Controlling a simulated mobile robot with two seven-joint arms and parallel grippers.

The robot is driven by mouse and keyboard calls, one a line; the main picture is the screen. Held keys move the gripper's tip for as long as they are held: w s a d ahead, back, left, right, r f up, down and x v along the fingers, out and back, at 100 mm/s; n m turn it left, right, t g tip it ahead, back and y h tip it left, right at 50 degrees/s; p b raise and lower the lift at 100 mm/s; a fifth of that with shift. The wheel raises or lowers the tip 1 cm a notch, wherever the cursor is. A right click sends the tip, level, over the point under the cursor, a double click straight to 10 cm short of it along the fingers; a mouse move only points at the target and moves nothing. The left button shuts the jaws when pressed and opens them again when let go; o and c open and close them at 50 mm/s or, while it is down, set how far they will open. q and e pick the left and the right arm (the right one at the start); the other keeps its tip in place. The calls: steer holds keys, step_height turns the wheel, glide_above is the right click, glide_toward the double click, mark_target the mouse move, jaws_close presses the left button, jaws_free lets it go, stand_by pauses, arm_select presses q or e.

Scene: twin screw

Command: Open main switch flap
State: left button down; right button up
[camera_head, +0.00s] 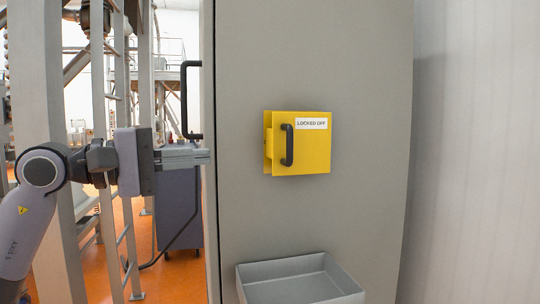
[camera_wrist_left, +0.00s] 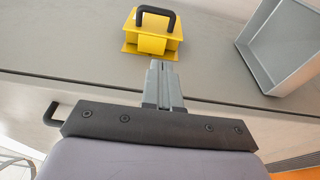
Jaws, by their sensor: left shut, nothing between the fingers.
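The main switch flap is a yellow plate (camera_head: 312,152) with a white "LOCKED OFF" label and a black handle (camera_head: 287,145), on the front of a grey cabinet (camera_head: 310,60). The flap stands out from the panel over a yellow box part at its left side. In the left wrist view the yellow flap (camera_wrist_left: 157,28) and its black handle (camera_wrist_left: 156,14) show near the top. My left gripper (camera_head: 207,157) is shut and empty, pointing right, to the left of the flap and apart from it. Its closed fingers (camera_wrist_left: 158,66) also show in the left wrist view. My right gripper is not in view.
A grey open tray (camera_head: 300,292) is fixed low on the cabinet below the flap; it also shows in the left wrist view (camera_wrist_left: 247,45). A black handle (camera_head: 186,100) stands at the cabinet's left edge. Metal frames fill the left background.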

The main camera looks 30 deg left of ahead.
arm_select(q)
steer(key=p, duration=0.5)
glide_toward(268, 155)
steer(key=w+d, duration=0.1)
steer(key=d, duration=0.1)
steer(key=w+d+r, duration=0.1)
steer(key=d, duration=0.1)
steer(key=shift+w+r, duration=0.15)
steer(key=shift+w, duration=0.05)
steer(key=d, duration=0.2)
steer(key=w+d+p, duration=0.1)
steer(key=d, duration=0.1)
steer(key=shift+f, duration=0.2)
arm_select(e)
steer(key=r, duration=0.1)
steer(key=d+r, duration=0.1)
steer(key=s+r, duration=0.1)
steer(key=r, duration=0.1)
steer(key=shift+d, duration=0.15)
arm_select(q)
steer(key=shift+d, duration=0.1)
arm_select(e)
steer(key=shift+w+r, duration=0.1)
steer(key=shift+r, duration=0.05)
arm_select(q)
steer(key=shift+d+n+t+y, duration=0.3)
steer(key=shift+y, duration=0.1)
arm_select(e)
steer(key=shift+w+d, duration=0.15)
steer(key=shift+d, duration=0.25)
